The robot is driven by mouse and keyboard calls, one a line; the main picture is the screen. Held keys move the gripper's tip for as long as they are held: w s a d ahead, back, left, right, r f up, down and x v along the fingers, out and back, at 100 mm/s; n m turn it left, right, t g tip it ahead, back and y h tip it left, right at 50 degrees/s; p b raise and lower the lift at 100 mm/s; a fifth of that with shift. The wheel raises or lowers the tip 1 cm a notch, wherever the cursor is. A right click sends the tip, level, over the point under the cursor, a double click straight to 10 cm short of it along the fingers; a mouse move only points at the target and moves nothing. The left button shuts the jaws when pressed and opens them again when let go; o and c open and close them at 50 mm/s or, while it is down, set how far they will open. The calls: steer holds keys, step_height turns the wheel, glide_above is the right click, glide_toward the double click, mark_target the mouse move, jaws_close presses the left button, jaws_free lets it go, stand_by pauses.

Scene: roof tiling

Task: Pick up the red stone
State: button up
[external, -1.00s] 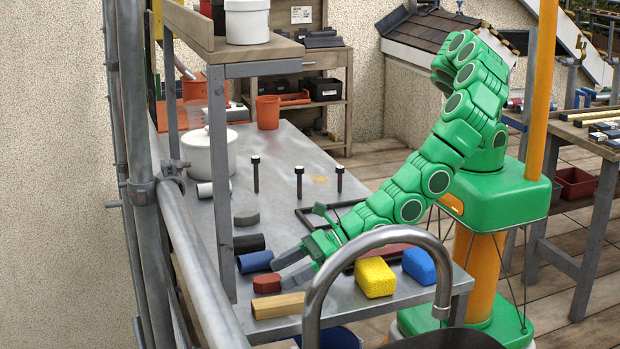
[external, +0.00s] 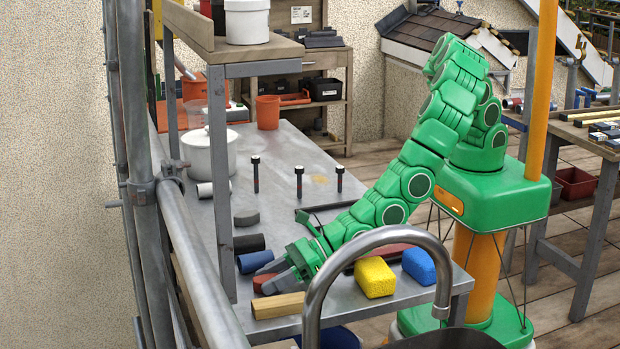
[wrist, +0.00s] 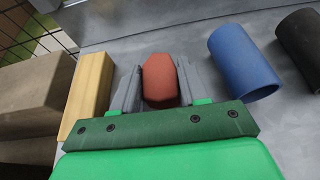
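The red stone (wrist: 160,82) is a small block with bevelled corners, lying on the grey metal bench. In the wrist view it is between the two grey fingers of my gripper (wrist: 159,72), one finger close along each side. The fingers look open around it; firm contact cannot be made out. In the external view my gripper (external: 268,275) reaches low over the bench, and the fingers hide much of the stone (external: 259,282).
A wooden block (external: 277,305) lies close on one side of the stone and a blue cylinder (external: 254,262) on the other. A dark cylinder (external: 249,243) is beyond. A yellow sponge (external: 375,277) and a blue sponge (external: 419,265) lie to the right.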

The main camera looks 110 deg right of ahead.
steer(key=c, duration=0.4)
steer(key=shift+r, duration=0.85)
steer(key=shift+s+d+r, duration=0.9)
steer(key=shift+s+r, duration=1)
steer(key=shift+s, duration=0.25)
steer(key=shift+s+d+r, duration=0.85)
steer(key=shift+s+r, duration=1.05)
steer(key=shift+s, duration=0.3)
steer(key=shift+s+d+r, duration=0.9)
steer(key=shift+s+r, duration=1)
steer(key=shift+s, duration=0.25)
